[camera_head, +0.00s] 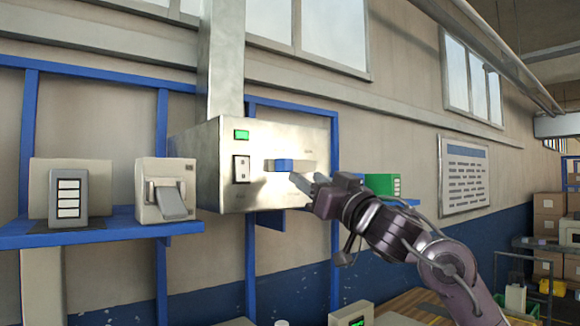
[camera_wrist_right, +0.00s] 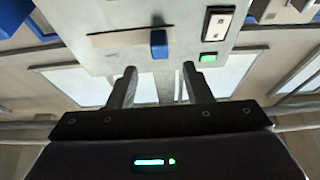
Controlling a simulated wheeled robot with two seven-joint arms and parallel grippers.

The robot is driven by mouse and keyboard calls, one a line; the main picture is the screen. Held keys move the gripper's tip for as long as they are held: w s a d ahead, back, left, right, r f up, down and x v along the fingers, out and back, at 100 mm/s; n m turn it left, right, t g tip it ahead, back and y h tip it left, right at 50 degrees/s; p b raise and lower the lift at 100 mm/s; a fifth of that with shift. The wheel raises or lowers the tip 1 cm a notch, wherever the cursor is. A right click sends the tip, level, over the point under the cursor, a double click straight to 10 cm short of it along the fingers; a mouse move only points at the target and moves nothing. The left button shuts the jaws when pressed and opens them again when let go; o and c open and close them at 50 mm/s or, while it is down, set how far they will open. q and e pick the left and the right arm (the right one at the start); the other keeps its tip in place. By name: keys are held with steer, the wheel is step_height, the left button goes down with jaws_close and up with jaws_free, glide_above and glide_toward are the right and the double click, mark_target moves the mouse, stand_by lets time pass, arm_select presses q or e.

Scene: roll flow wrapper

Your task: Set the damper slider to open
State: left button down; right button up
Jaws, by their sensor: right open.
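The damper slider is a blue knob (camera_head: 284,165) on a pale horizontal track (camera_head: 307,165) on the front of a metal box (camera_head: 222,165) on the wall. In the head view the knob sits near the left part of the track. In the right wrist view the knob (camera_wrist_right: 159,43) is at one end of the track (camera_wrist_right: 115,38), beyond the fingertips. My right gripper (camera_head: 306,182) is open and empty, just right of and below the knob; its two fingers (camera_wrist_right: 158,72) show apart in the wrist view. My left gripper is not in view.
The box carries a green light (camera_head: 242,135) and a white rocker switch (camera_head: 241,169). A blue shelf (camera_head: 100,232) at left holds a grey keypad unit (camera_head: 68,195) and a beige lever device (camera_head: 165,190). A green device (camera_head: 382,185) stands behind my right arm.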

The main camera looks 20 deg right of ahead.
mark_target(289, 167)
steer(key=p+x, duration=0.4)
steer(key=x, duration=0.4)
steer(key=shift+s+p, duration=0.1)
steer(key=shift+p, duration=0.2)
steer(key=shift+c, duration=0.3)
jaws_close()
